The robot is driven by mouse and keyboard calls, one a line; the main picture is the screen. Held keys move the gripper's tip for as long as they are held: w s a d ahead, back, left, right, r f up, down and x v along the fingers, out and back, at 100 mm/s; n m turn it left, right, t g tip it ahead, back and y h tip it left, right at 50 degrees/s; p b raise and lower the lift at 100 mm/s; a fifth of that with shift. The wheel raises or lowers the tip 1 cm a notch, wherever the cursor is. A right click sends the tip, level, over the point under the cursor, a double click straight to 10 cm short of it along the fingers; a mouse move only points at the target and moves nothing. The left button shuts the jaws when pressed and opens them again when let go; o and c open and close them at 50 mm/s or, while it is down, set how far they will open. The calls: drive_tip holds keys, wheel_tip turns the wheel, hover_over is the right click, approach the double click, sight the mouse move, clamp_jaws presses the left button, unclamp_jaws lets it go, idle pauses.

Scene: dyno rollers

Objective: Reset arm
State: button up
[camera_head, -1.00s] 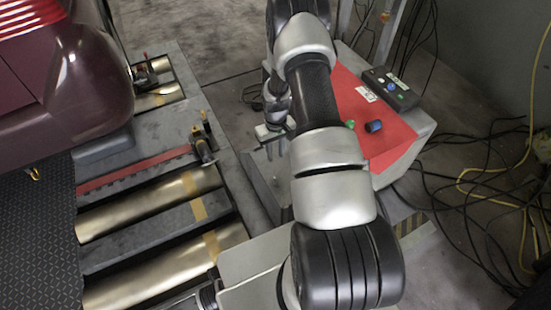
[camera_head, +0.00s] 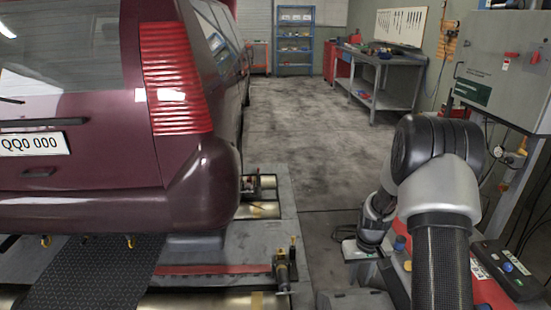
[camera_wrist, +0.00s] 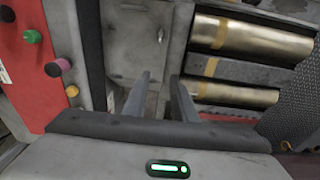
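My gripper (camera_wrist: 163,92) shows in the wrist view with its two fingers apart and nothing between them. It points down over the grey floor beside the dyno rollers. In the head view my arm is bent at the right, and my gripper (camera_head: 358,250) hangs low beside the red-topped cabinet (camera_head: 490,290), partly hidden by the arm. In the wrist view the cabinet's red top (camera_wrist: 40,85) is at the left.
A maroon car (camera_head: 90,110) stands at the left by the metal rollers (camera_wrist: 235,92). A black control box (camera_head: 508,270) and a grey wall cabinet (camera_head: 505,70) are at the right. A workbench (camera_head: 380,80) stands at the back. The middle floor (camera_head: 300,150) is clear.

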drive_tip(key=s+a+r+t, duration=0.1)
drive_tip(key=s+a+r, duration=0.15)
drive_tip(key=r, duration=0.55)
drive_tip(key=s+a+r, duration=0.2)
drive_tip(key=s+r, duration=0.1)
drive_tip(key=r, duration=0.6)
drive_tip(key=s+a+r+t, duration=0.1)
drive_tip(key=s+a+r, duration=0.1)
drive_tip(key=r, duration=0.6)
drive_tip(key=s+a+r+t, duration=0.1)
drive_tip(key=s+a+r, duration=0.3)
drive_tip(key=s, duration=0.5)
drive_tip(key=s+a+r+t, duration=0.2)
drive_tip(key=s+r, duration=0.4)
drive_tip(key=s, duration=0.3)
wheel_tip(320, 180, up, 23)
drive_tip(key=p, duration=2.3)
drive_tip(key=shift+s, duration=0.25)
drive_tip(key=shift+a, duration=0.1)
